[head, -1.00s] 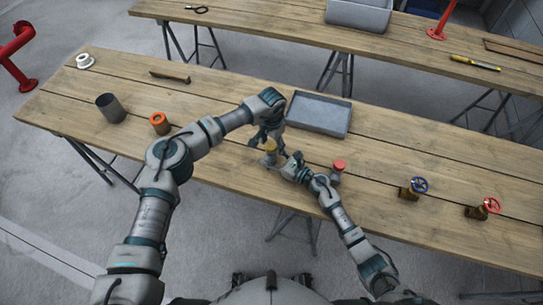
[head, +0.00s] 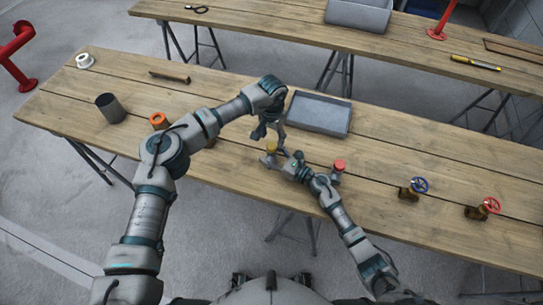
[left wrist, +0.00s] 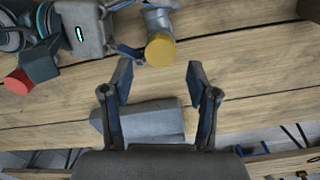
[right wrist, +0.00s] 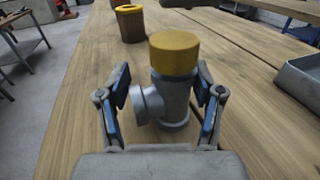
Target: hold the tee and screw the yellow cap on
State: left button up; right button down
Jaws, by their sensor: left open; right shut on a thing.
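The grey tee (right wrist: 170,103) stands upright on the table in the right wrist view, its side branch pointing left. The yellow cap (right wrist: 174,53) sits upright on the tee's top; how far it is screwed on cannot be told. My right gripper (right wrist: 162,88) is shut on the tee, one finger at either side below the cap. In the left wrist view the cap (left wrist: 161,49) lies just beyond the fingertips of my left gripper (left wrist: 159,68), which is open and empty. In the head view my left gripper (head: 269,136) is just above the cap (head: 271,147).
A grey tray (head: 349,118) lies behind the tee. A red-topped fitting (head: 339,166) stands right of my right gripper. Blue-wheeled (head: 419,185) and red-wheeled (head: 491,205) valves are further right. An orange-topped piece (head: 157,119) and a grey cylinder (head: 110,108) are left. The table's right rear is clear.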

pick_arm(q)
jog(key=n, duration=0.4)
jog(key=shift+r, duration=0.15)
pick_arm(e)
jog(key=shift+f, duration=0.1)
pick_arm(q)
jog(key=n, duration=0.5)
jog(key=shift+r, duration=0.25)
jog(key=n, duration=0.5)
jog(key=shift+r+n, duration=0.2)
jog(key=shift+n, duration=0.1)
jog(key=n, duration=0.5)
jog(key=shift+r, duration=0.25)
jog(key=n, duration=0.5)
jog(key=shift+r, duration=0.2)
jog(key=n, duration=0.5)
jog(key=shift+r+n, duration=0.25)
jog(key=shift+n, duration=0.05)
jog(key=n, duration=0.4)
jog(key=shift+r, duration=0.15)
jog(key=n, duration=0.4)
jog(key=shift+r+n, duration=0.2)
jog(key=shift+n, duration=0.2)
